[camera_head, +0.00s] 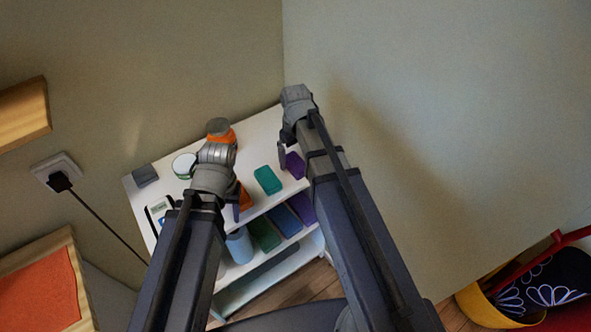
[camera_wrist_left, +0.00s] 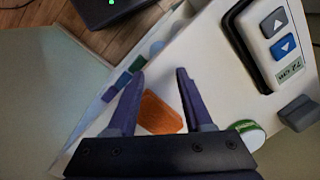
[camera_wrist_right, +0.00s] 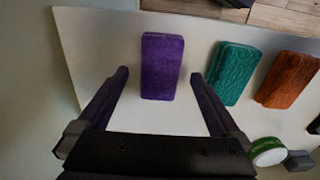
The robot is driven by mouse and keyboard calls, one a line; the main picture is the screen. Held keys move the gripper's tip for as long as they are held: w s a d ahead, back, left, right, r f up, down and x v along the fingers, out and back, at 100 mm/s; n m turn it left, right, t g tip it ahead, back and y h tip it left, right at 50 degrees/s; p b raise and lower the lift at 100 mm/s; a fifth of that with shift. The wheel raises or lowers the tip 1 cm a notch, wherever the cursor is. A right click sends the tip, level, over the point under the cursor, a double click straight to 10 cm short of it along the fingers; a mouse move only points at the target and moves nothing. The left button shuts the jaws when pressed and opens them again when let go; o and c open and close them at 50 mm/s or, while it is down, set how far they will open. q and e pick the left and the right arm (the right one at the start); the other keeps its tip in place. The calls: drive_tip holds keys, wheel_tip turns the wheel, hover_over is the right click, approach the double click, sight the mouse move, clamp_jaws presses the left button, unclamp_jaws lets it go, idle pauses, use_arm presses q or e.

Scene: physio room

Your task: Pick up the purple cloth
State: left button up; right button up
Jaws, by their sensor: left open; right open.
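The purple cloth (camera_wrist_right: 162,66) is a folded block on the white shelf top; in the head view it (camera_head: 295,165) is partly hidden by my right gripper (camera_head: 290,158). In the right wrist view my right gripper (camera_wrist_right: 158,88) is open, with the cloth between and just beyond its fingertips, nothing held. My left gripper (camera_head: 228,212) is open over the orange cloth (camera_head: 245,197). In the left wrist view the orange cloth (camera_wrist_left: 160,113) lies between the fingers of my left gripper (camera_wrist_left: 160,74), not visibly gripped.
A teal cloth (camera_head: 268,180) lies between the two. A white, green-rimmed tub (camera_head: 184,165), an orange jar (camera_head: 221,133), a grey block (camera_head: 145,175) and a control panel (camera_wrist_left: 275,35) are on the white shelf unit (camera_head: 262,148). More folded cloths (camera_head: 285,220) sit on the lower shelf. Walls stand behind.

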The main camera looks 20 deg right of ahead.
wheel_tip(320, 180, down, 2)
drive_tip(key=shift+b, duration=0.5)
drive_tip(key=shift+r, duration=0.15)
drive_tip(key=shift+c, duration=0.2)
drive_tip(key=c, duration=1.4)
